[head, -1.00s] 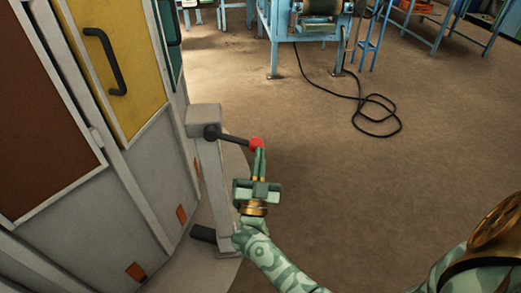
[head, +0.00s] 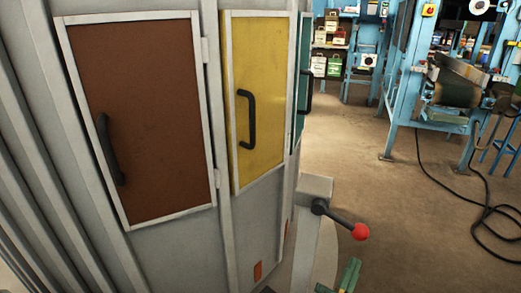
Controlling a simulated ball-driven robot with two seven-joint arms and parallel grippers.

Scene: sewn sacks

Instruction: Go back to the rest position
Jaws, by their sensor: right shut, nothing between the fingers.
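My right gripper (head: 349,275) shows at the bottom edge, right of centre. Its green fingers are together with nothing between them, and they are below and apart from the lever's red knob (head: 360,231). The black lever (head: 335,215) sticks out to the right from a grey post (head: 313,190). Most of my right arm is below the picture. My left gripper is not in view.
A grey rounded cabinet (head: 170,247) fills the left, with a brown door (head: 145,110), a yellow door (head: 262,85) and a teal door (head: 303,75), all shut. Blue workbenches (head: 400,90) stand at the back right. A black cable (head: 470,200) lies on otherwise open brown floor.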

